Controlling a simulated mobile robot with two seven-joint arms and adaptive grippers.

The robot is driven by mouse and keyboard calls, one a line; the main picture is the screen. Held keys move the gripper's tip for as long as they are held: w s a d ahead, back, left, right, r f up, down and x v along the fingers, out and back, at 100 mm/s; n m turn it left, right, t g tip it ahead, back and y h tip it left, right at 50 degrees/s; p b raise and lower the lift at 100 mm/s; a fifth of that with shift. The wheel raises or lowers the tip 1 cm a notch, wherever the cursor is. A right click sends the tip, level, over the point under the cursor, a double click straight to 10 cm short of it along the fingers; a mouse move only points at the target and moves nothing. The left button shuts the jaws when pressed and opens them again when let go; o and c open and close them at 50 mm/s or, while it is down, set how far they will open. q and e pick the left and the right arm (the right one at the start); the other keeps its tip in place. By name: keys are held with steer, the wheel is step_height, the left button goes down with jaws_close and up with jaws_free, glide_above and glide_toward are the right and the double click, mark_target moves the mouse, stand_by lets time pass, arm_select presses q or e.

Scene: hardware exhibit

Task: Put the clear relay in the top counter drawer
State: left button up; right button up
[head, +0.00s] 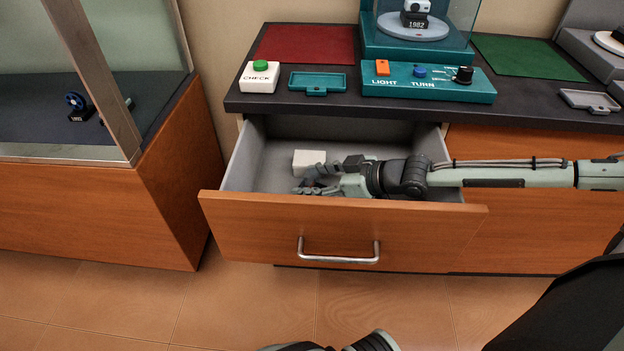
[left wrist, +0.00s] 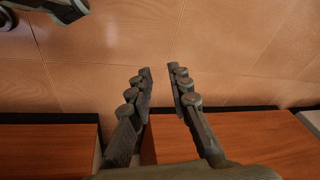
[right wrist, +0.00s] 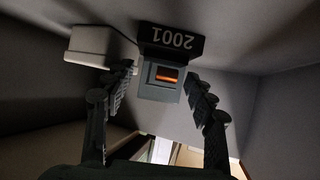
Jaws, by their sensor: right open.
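The clear relay (right wrist: 163,82), a small see-through block with an orange part inside and a dark base marked 2001 (right wrist: 172,41), is inside the open top counter drawer (head: 340,220). My right gripper (right wrist: 161,75) is open, with its fingers on either side of the relay; I cannot tell whether they touch it. In the head view this gripper (head: 305,184) reaches low into the drawer, and I cannot make out the relay by its fingers. My left gripper (left wrist: 162,72) is open and empty above the floor in front of the counter.
A white box (head: 309,160) lies in the drawer close to my right fingers and also shows in the right wrist view (right wrist: 103,45). The counter top (head: 330,103) holds a CHECK button (head: 260,77), a teal tray (head: 318,82) and a control panel (head: 430,86). A display case (head: 100,130) stands left.

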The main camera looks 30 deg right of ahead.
mark_target(316, 180)
steer(key=shift+r, duration=0.2)
steer(key=v, duration=0.4)
steer(key=shift+s+d+p, duration=0.2)
steer(key=shift+s+p, duration=0.15)
steer(key=shift+p+v, duration=0.4)
steer(key=shift+v, duration=0.7)
arm_select(q)
steer(key=shift+s+a+f, duration=0.1)
steer(key=shift+s+f, duration=0.2)
steer(key=shift+f, duration=0.5)
steer(key=shift+s+a+f, duration=0.1)
steer(key=shift+s+f, duration=0.2)
steer(key=shift+f, duration=0.55)
steer(key=shift+s+f, duration=0.3)
steer(key=shift+f, duration=0.5)
arm_select(e)
steer(key=shift+s+d+r, duration=0.1)
steer(key=shift+d+r, duration=0.05)
steer(key=shift+r, duration=0.1)
